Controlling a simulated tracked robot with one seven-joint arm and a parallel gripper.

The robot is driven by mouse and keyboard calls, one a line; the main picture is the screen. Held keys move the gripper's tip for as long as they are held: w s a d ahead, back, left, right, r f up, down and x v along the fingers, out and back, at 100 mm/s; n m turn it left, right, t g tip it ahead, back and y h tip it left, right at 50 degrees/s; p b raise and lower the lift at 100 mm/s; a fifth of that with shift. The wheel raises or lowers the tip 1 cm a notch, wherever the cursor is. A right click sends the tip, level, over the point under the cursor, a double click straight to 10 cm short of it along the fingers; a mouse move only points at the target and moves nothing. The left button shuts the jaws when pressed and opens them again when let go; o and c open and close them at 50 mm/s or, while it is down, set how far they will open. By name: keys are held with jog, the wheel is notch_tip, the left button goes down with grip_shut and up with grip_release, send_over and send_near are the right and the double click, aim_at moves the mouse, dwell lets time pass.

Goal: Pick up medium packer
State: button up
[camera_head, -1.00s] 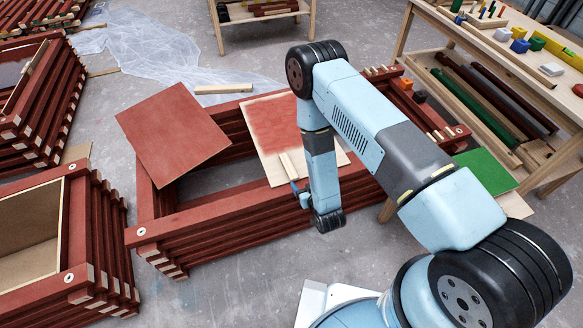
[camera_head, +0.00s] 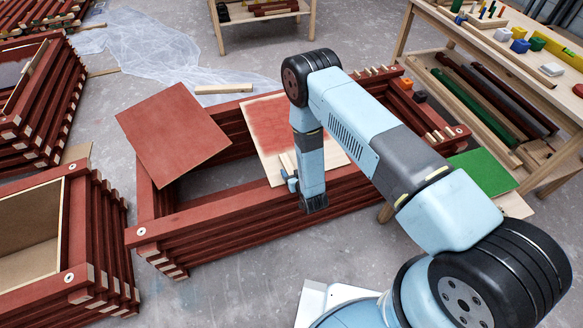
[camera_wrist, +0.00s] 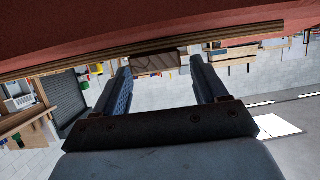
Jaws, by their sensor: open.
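A short pale wooden piece (camera_head: 288,160), possibly the medium packer, lies on the half-painted board (camera_head: 270,125) over the red batten frame. I cannot tell its size class for sure. My gripper (camera_head: 291,182) is at the near edge of that board, just on the near side of the piece. In the wrist view, the brown end of a wooden piece (camera_wrist: 157,62) shows between the tips of my two open fingers, under a red surface with a plywood edge. Whether the fingers touch it cannot be told. My arm hides part of the board.
Stacked red batten frames (camera_head: 215,236) surround the board. A red panel (camera_head: 172,133) lies across their left part. Small pale pieces (camera_head: 440,134) sit on the right rail. A green panel (camera_head: 484,172) and a workbench (camera_head: 500,52) stand at right. Grey floor is clear in front.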

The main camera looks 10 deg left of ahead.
aim_at(289, 167)
jog(key=shift+x, duration=1.2)
jog(key=shift+c, duration=0.3)
jog(key=shift+s+d+f, duration=0.1)
jog(key=shift+s+f, duration=0.05)
jog(key=c, duration=1)
